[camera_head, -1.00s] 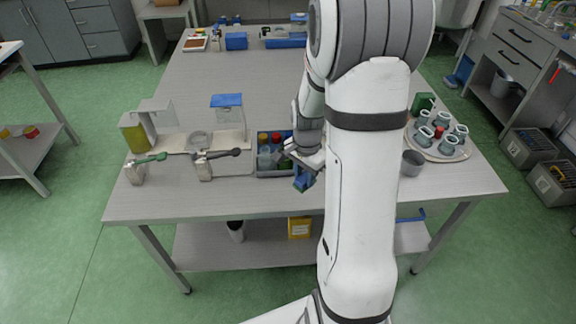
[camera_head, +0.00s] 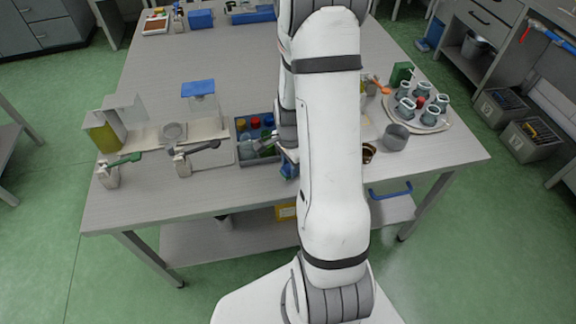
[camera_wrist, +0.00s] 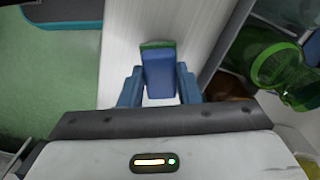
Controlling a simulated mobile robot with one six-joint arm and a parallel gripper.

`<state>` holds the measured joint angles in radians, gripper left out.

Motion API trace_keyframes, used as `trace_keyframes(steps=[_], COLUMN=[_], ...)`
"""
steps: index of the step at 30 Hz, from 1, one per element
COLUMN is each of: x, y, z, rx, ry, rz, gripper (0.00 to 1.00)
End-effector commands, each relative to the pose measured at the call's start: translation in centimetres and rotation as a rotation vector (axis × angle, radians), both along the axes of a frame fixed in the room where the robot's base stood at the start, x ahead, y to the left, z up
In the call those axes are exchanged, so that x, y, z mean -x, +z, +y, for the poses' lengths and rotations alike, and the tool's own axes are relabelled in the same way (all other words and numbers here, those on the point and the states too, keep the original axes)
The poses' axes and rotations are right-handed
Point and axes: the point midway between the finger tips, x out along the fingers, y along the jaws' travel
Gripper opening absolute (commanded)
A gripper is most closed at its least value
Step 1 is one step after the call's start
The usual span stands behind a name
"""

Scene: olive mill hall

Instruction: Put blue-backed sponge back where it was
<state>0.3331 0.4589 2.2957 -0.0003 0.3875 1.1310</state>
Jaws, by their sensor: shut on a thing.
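The blue-backed sponge (camera_wrist: 158,75) is between the fingers of my gripper (camera_wrist: 158,87) in the wrist view. Its blue face is toward the camera and a green strip shows at its far end. My gripper is shut on it. In the head view, my gripper (camera_head: 287,160) and the sponge (camera_head: 290,171) are partly behind my arm, just right of the grey bottle caddy (camera_head: 245,157) near the table's front edge. The sponge appears above the pale tabletop; its exact height is unclear.
The caddy holds several bottles; a clear green one (camera_wrist: 285,72) is close on the right in the wrist view. Right of my arm are a brown bowl (camera_head: 369,152), a grey cup (camera_head: 395,137) and a round tray (camera_head: 440,122) of cups. The table's back middle is clear.

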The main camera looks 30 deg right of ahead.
Motion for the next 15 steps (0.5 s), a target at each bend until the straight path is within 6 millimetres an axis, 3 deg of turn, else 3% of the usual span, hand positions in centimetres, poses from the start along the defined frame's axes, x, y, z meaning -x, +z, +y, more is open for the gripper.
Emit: trace_keyframes(steps=[14, 15], x=[-0.01, -0.01], y=[-1.24, -1.09], z=[0.06, 0.06], rx=[0.000, 0.000], ry=[0.002, 0.002], rz=[-0.001, -0.001], gripper=[0.05, 0.32])
